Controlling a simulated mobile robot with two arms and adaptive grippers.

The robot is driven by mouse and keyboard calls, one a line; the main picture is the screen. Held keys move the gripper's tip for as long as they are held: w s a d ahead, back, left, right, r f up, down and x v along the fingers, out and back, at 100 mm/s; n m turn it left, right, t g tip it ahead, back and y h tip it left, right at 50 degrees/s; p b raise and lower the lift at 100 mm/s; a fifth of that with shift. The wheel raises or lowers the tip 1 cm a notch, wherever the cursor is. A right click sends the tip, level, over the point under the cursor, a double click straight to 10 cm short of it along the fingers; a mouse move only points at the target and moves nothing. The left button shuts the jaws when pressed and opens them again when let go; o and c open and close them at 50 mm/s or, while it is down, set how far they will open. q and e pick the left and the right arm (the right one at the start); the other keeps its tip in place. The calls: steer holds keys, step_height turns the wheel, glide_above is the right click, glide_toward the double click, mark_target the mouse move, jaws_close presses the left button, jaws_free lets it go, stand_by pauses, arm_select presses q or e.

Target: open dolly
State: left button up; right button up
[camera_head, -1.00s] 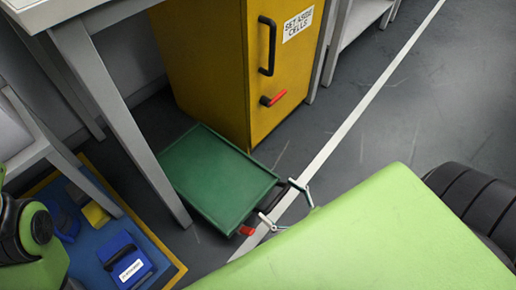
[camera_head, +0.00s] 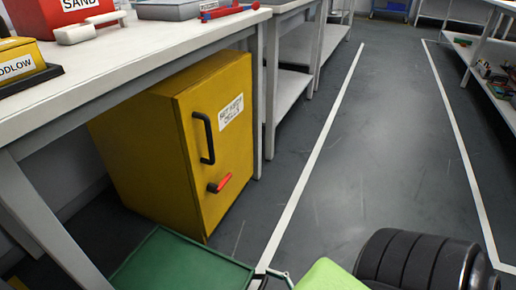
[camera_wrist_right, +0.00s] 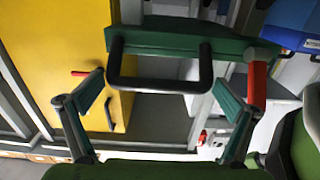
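In the head view only a bit of this gripper (camera_head: 272,276) shows by the dolly's corner. My left gripper is not in view.
A yellow cabinet (camera_head: 165,140) with a black handle and red latch stands behind the dolly. A white workbench (camera_head: 120,70) is on the left, its leg close to the dolly. Open grey floor (camera_head: 390,150) with white lines lies to the right.

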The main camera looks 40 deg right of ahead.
steer(key=v, duration=1.2)
stand_by(0.4)
